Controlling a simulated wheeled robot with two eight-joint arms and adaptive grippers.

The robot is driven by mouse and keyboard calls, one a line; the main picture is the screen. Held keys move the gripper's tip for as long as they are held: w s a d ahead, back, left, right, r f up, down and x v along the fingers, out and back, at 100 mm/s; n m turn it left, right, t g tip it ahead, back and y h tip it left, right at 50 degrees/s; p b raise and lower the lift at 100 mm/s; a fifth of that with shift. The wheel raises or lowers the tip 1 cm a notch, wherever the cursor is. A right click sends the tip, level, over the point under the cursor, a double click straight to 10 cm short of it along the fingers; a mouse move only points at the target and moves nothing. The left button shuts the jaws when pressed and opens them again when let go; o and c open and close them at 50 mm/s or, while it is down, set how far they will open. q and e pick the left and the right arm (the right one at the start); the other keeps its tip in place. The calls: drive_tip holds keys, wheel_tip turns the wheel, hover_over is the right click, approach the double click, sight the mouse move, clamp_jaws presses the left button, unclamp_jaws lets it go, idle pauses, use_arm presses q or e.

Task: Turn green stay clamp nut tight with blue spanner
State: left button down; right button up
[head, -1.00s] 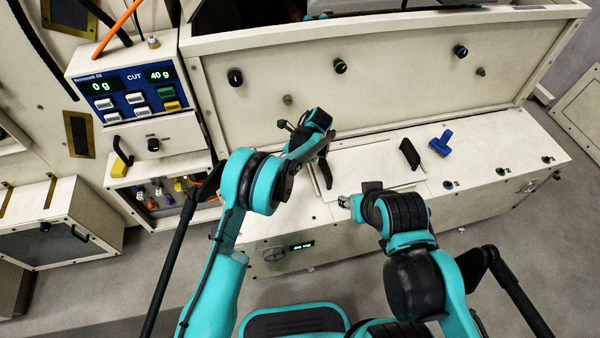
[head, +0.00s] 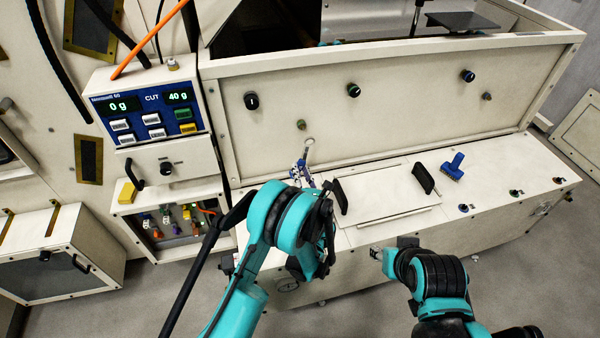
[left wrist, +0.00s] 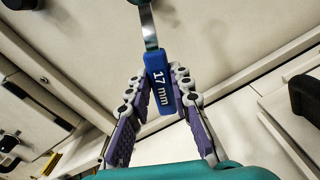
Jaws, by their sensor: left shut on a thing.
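My left gripper (head: 301,174) is shut on the blue handle of the spanner (left wrist: 160,88), marked "17 mm", which lies between the purple finger pads in the left wrist view. The spanner's silver ring end (head: 309,143) points up against the white hopper panel. A small olive-green nut (head: 301,125) protrudes from the panel just above and left of the ring, which appears apart from it. Whether it is the stay clamp nut is not certain. A green edge (left wrist: 138,2) is cut off at the wrist view's top. My right gripper (head: 377,253) is at the bench front; its jaws are too small to read.
A control box (head: 151,112) stands at left, showing "0 g" and "40 g".

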use_arm(q)
drive_tip(key=shift+s, duration=0.15)
drive_tip(key=x, duration=0.3)
drive_tip(key=shift+w+a, duration=0.15)
drive_tip(key=shift+w, duration=0.05)
drive_tip(key=shift+w+f, duration=0.1)
drive_tip(key=shift+w, duration=0.3)
drive_tip(key=w+d+r+n, duration=0.1)
drive_tip(key=w+d+n, duration=0.1)
drive_tip(key=d+n, duration=0.3)
drive_tip(key=w+d+r+n, duration=0.1)
drive_tip(key=d+n, duration=0.4)
drive_tip(key=n, duration=0.5)
drive_tip(key=shift+w+d+r, duration=0.15)
drive_tip(key=shift+w+r, duration=0.15)
drive_tip(key=shift+w, duration=0.2)
drive_tip(key=shift+w, duration=0.15)
drive_tip(key=shift+w+a, duration=0.25)
drive_tip(key=shift+w, duration=0.2)
drive_tip(key=shift+w, duration=0.25)
